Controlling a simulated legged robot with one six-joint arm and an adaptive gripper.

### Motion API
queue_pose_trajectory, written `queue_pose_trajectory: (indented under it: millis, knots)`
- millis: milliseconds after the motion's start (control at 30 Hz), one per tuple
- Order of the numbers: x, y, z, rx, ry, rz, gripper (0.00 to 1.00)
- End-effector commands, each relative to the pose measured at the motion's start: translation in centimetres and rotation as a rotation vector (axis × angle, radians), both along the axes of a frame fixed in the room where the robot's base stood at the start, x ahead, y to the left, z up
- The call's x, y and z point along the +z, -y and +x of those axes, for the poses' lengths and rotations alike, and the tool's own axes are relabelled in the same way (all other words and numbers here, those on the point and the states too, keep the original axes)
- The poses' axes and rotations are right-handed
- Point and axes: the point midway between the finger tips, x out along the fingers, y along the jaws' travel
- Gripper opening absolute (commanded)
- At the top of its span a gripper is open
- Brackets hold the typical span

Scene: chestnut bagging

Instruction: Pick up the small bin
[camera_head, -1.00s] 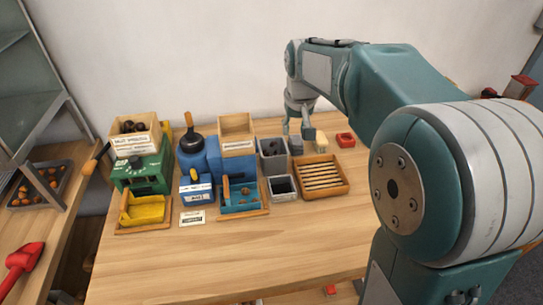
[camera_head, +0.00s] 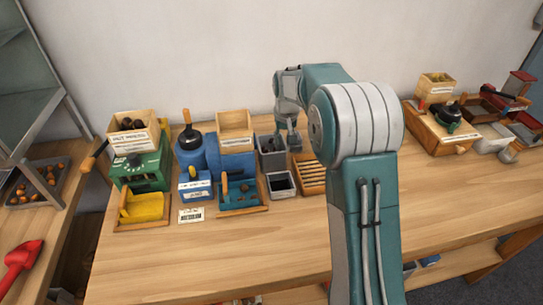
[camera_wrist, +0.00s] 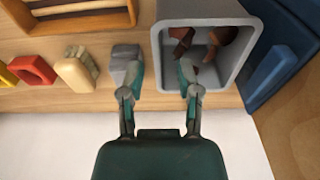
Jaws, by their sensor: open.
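A grey open-topped bin (camera_head: 272,163) stands in the back row, right of the blue machine. In the wrist view the same bin (camera_wrist: 243,50) shows at the upper right with some brown pieces inside. A second, lower grey bin (camera_head: 283,194) stands in front of it; its inside looks dark. My gripper (camera_wrist: 162,72) is open, pointing down at the back bin. In the wrist view one finger overlaps the bin's opening and the other lies outside, with the side wall between them. I cannot tell whether either finger touches the wall. In the head view my gripper (camera_head: 287,128) is partly hidden.
A small grey block (camera_wrist: 124,60) lies close beside the outer finger, with a cream block (camera_wrist: 75,72) and a red block (camera_wrist: 33,69) beyond. A slatted wooden tray (camera_head: 312,188) stands right of the front bin. The blue machine (camera_head: 237,164) stands close left.

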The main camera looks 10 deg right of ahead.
Motion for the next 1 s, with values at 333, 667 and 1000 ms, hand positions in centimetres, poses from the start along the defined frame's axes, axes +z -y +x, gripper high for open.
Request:
queue_pose_trajectory:
  millis: [333, 667, 1000]
  knots:
    - [-4.3, 0.0, 0.2, 0.000, -0.003, 0.000, 0.44]
    - [-5.6, 0.0, 0.4, 0.000, 0.001, 0.000, 0.44]
    - [-5.6, 0.0, 0.4, 0.000, 0.000, 0.000, 0.00]
